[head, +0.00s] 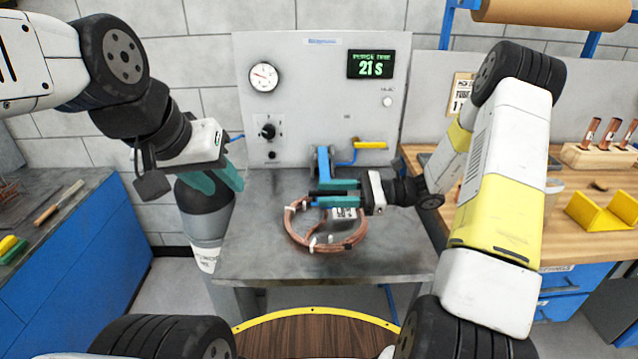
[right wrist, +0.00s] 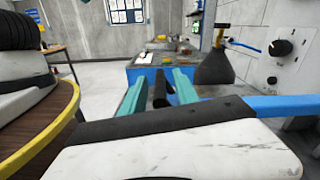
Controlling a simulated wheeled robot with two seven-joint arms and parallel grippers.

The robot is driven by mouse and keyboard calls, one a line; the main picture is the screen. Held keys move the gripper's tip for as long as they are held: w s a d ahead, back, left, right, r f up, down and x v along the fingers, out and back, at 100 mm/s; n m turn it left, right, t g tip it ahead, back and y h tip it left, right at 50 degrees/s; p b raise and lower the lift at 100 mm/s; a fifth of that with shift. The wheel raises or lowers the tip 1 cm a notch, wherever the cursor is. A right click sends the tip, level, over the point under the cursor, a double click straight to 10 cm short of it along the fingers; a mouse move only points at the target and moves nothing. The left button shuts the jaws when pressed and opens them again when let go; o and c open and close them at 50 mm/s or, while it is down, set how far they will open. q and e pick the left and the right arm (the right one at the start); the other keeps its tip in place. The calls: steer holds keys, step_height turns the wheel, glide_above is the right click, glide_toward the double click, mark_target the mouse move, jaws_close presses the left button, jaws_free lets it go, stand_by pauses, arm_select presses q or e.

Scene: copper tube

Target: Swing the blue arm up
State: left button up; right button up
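The blue arm (head: 323,163) rises from the grey bench at the foot of the panel. A blue bar, seemingly part of it, shows at the right in the right wrist view (right wrist: 285,106). My right gripper (head: 328,192) is in front of it, above the copper coil (head: 330,243). A black bar (right wrist: 160,90) lies between its teal fingers with a gap on both sides, so the gripper looks open around it. The bar's join to the blue arm is hidden. My left gripper (head: 214,182) is open and empty, left of the bench, over a dark cylinder.
The grey bench (head: 260,262) is mostly clear around the coil. The panel (head: 320,95) behind carries a gauge, a knob, a yellow-handled valve (head: 370,145) and a display reading 21 S. A wooden bench (head: 590,245) stands right, a blue cabinet (head: 75,255) left.

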steer(key=shift+a, duration=1.05)
steer(key=shift+c, duration=0.5)
jaws_close()
